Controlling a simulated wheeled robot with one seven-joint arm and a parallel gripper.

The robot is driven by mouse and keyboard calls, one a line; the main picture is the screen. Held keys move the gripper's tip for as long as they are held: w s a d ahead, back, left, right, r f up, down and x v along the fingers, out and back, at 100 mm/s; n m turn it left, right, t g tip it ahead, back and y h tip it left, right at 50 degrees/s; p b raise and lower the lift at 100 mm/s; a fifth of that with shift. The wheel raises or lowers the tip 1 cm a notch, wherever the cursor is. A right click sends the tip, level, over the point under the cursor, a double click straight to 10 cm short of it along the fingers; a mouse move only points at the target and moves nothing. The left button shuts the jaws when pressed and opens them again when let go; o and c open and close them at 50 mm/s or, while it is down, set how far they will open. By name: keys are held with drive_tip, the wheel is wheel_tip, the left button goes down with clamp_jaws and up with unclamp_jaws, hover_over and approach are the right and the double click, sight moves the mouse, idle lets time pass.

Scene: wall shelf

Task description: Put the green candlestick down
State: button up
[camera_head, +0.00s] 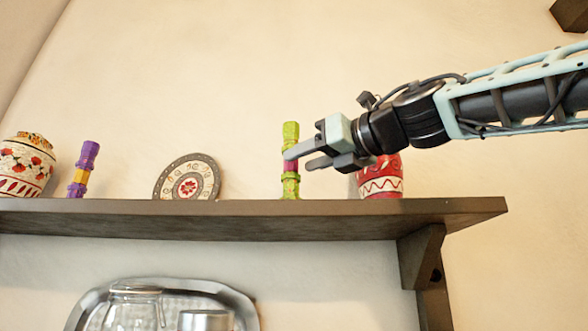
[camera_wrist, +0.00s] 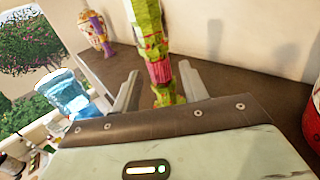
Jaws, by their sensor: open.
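The green candlestick (camera_head: 291,132), with a pink band in its middle, stands upright on the wall shelf (camera_head: 250,209). My gripper (camera_head: 297,159) reaches in from the right at the height of the pink band. In the wrist view the candlestick (camera_wrist: 152,45) rises between my two fingers (camera_wrist: 158,88), with a visible gap on the left side. The gripper is open around it. The candlestick's foot is partly hidden by my gripper body in the wrist view.
A red and white pot (camera_head: 382,180) stands just right, partly behind my gripper. A decorated plate (camera_head: 188,180), a purple candlestick (camera_head: 83,170) and a painted jar (camera_head: 26,166) stand to the left. Bare shelf lies between plate and green candlestick. Glassware and a tray (camera_head: 240,300) are below.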

drive_tip(key=b+v, duration=0.2)
drive_tip(key=v, duration=0.6)
drive_tip(key=shift+s, duration=0.1)
idle(0.4)
